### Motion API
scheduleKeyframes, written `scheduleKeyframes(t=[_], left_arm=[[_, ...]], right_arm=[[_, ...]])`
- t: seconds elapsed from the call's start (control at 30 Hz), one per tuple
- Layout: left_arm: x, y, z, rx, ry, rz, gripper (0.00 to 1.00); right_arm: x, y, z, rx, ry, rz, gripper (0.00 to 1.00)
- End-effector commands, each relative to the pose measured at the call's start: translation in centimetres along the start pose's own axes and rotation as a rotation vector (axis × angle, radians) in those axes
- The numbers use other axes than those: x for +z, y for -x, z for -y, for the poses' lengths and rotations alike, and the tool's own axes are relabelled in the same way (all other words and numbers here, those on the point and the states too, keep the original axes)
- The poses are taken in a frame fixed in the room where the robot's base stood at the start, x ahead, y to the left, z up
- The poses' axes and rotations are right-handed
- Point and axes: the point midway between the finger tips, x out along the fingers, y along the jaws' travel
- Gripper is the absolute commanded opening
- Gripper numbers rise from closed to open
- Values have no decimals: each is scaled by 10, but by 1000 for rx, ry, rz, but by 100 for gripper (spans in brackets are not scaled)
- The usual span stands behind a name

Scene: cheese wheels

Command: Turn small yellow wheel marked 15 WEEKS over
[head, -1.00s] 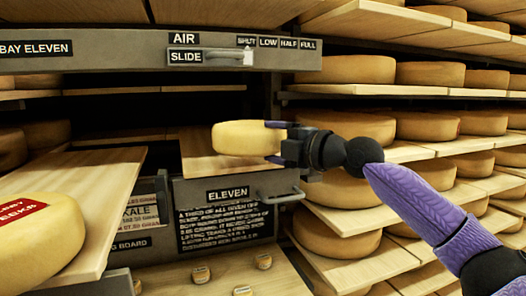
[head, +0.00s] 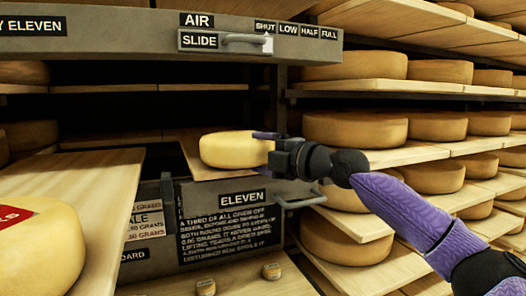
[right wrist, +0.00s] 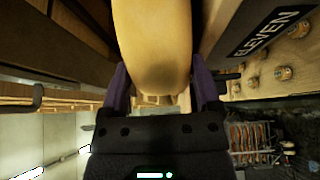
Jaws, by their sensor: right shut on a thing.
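A small yellow cheese wheel (head: 232,150) is held by my right gripper (head: 268,152) at the edge of a wooden board (head: 192,150) above the box labelled ELEVEN. In the right wrist view the wheel (right wrist: 153,45) sits between the two purple fingers of the gripper (right wrist: 160,88). The wheel looks roughly level in the head view. No 15 WEEKS mark shows on the parts I see, and its underside is hidden. I cannot tell whether it touches the board. My left gripper is not in view.
A larger wheel with a red label (head: 38,245) lies on a wooden board (head: 95,190) at left. The ELEVEN box (head: 290,202) has a protruding handle. An overhead AIR panel (head: 130,30) spans above. Shelves of wheels (head: 355,130) stand close on the right.

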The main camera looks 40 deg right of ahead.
Motion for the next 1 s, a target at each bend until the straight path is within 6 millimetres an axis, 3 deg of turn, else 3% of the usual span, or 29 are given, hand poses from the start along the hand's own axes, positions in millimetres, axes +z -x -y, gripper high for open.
scheduleKeyframes(t=[0.8,0.83,0.9,1.0], left_arm=[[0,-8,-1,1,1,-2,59],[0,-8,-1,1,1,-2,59],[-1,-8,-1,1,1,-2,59],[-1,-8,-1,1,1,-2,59]], right_arm=[[0,1,6,9,1,1,0],[0,1,6,9,1,1,82],[0,1,5,9,1,1,97],[0,0,6,7,1,1,100]])
